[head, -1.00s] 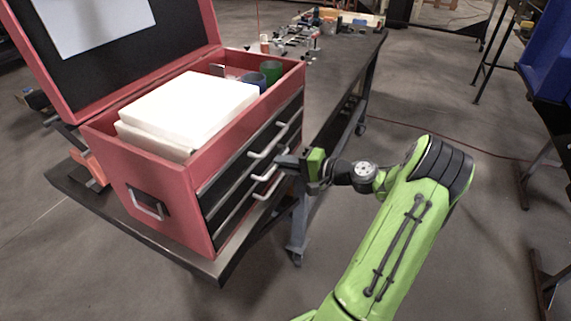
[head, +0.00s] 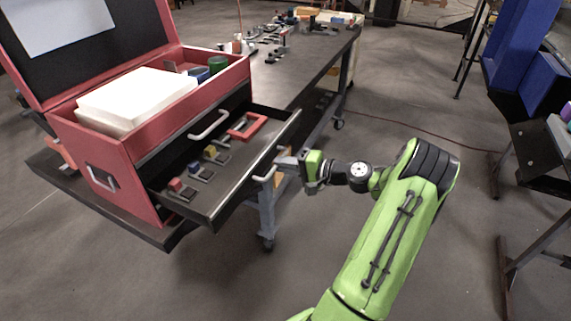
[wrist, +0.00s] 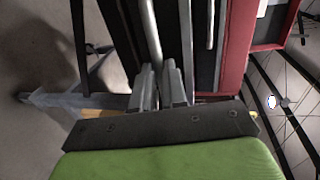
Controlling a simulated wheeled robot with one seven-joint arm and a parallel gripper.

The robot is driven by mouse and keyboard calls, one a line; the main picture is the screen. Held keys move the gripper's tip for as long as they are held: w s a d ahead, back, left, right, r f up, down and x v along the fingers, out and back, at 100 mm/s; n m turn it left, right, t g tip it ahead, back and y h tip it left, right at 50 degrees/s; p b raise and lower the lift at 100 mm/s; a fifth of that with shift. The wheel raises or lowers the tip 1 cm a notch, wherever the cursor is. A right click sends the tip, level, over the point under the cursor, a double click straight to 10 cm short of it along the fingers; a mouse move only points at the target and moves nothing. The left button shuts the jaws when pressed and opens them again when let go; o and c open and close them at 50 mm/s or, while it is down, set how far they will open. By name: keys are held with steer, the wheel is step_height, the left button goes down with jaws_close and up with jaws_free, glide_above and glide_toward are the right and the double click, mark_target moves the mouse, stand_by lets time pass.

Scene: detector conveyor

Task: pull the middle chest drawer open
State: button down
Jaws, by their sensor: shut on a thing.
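The red tool chest (head: 110,140) stands on a dark table with its lid up. Its middle drawer (head: 232,192) sticks far out from the front, below the shut top drawer with its pale handle (head: 208,125). My gripper (head: 281,165) is shut on the middle drawer's handle (head: 265,174) at the drawer's front. In the wrist view the two fingers (wrist: 160,85) close around the pale handle bar (wrist: 149,30). The bottom drawer is hidden under the open one.
Inside the drawer lie a red frame (head: 247,127) and several small coloured pieces. A white block (head: 135,98) sits in the chest's top. A long workbench (head: 290,75) stands behind. Open floor lies right of my arm; blue bins (head: 515,50) are at far right.

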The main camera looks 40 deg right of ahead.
steer(key=shift+s, duration=0.3)
steer(key=c, duration=1.2)
jaws_free()
steer(key=shift+d, duration=0.1)
steer(key=shift+o, duration=0.2)
steer(key=p+v, duration=0.1)
steer(key=v, duration=1.4)
steer(key=shift+s, duration=0.3)
steer(key=shift+w, duration=0.1)
